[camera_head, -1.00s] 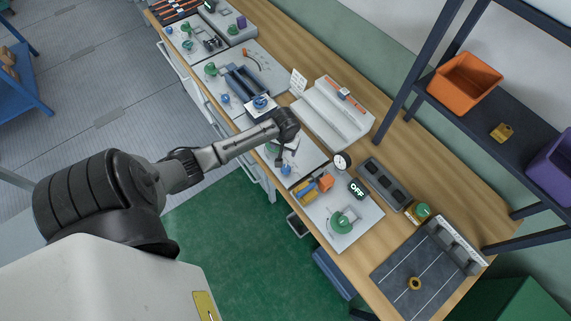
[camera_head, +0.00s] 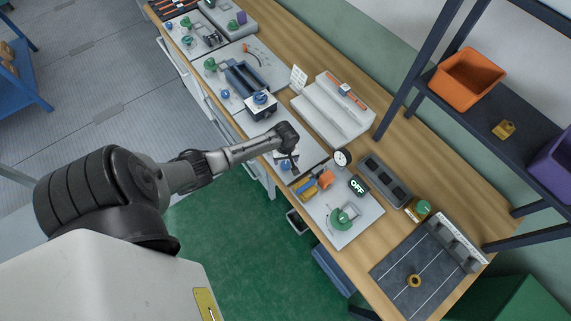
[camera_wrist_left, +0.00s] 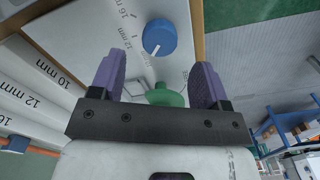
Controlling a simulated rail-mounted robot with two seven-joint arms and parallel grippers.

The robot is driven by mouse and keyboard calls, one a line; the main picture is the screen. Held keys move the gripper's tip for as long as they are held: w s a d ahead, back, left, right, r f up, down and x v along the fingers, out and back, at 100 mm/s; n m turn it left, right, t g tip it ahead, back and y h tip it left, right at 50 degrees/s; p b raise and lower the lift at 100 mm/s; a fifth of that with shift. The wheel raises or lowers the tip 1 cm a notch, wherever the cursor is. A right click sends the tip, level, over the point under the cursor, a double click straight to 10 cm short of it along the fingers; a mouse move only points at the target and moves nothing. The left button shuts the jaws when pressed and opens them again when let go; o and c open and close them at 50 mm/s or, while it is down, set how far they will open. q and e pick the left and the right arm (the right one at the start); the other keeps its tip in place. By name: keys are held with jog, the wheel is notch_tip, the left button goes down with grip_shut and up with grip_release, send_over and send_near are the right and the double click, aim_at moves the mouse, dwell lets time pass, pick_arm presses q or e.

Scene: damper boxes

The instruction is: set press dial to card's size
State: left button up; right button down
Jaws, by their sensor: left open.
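A blue dial (camera_wrist_left: 160,38) with a white pointer line is mounted on a pale panel in the left wrist view. Labels 12 mm and 16 mm are printed beside it. My left gripper (camera_wrist_left: 160,64) is open, with its two purple fingers apart, and the dial shows beyond their tips. A green knob (camera_wrist_left: 165,95) shows between the fingers. In the head view my left gripper (camera_head: 294,160) is over the bench, close to a small blue knob (camera_head: 285,165). A small white card (camera_head: 298,79) stands at the back of the bench; its print is too small to read.
A grey rack (camera_head: 333,110) stands behind the gripper; labels 10 mm and 12 mm show on a rack in the wrist view. A dial gauge (camera_head: 342,158), an OFF display (camera_head: 357,185) and a green knob (camera_head: 343,216) lie to the right. A dark shelf (camera_head: 470,110) overhangs the bench.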

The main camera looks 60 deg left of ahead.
aim_at(286, 165)
pick_arm(q)
jog(key=shift+f+b, duration=0.45)
jog(key=shift+f, duration=2.2)
jog(key=c, duration=0.9)
